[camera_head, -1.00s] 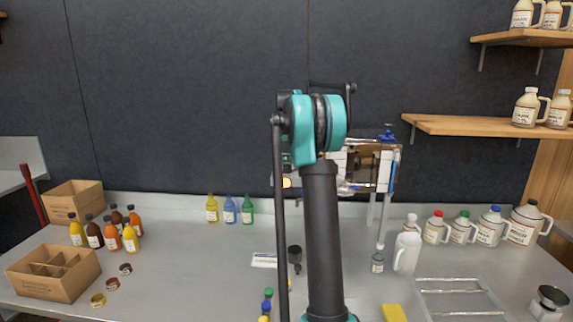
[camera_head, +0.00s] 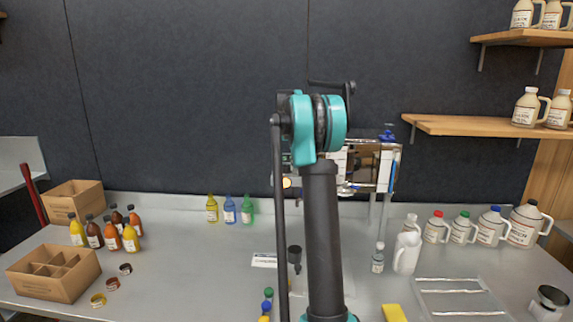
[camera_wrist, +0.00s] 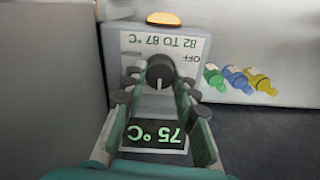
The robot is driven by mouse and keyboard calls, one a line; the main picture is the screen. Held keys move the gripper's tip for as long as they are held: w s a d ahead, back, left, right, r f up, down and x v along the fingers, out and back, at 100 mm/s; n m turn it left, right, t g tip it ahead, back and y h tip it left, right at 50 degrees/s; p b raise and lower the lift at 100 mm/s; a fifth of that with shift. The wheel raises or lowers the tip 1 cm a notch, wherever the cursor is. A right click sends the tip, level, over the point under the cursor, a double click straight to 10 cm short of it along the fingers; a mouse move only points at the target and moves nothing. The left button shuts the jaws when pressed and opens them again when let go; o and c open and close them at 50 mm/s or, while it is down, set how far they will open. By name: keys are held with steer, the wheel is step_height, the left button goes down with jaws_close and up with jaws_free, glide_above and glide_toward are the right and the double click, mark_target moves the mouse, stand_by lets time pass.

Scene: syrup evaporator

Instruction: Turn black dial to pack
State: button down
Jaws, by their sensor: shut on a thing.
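The black dial (camera_wrist: 160,72) sits on a pale control panel (camera_wrist: 200,47) in the wrist view, where the printing is upside down. The panel reads "82 TO 87 °C" and "OFF". A light mark on the dial points down in the picture, toward a green display (camera_wrist: 150,134) reading 75 °C. My gripper (camera_wrist: 160,82) is shut on the dial, with a finger on each side. An amber light (camera_wrist: 161,18) glows beyond the panel label. In the head view the evaporator (camera_head: 385,165) is partly covered by my arm, which hides the dial and gripper.
Yellow, blue and green bottles (camera_head: 230,210) stand at the back of the counter (camera_head: 200,265). Filled bottles (camera_head: 112,232) and cardboard boxes (camera_head: 75,278) are at left. Labelled jugs (camera_head: 492,228), a white jug (camera_head: 407,252) and a clear tray (camera_head: 440,284) are at right.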

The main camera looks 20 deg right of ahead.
mark_target(286, 166)
steer(key=c, duration=1.2)
jaws_free()
steer(key=shift+r, duration=0.15)
step_height(286, 166, up, 12)
steer(key=shift+f, duration=0.1)
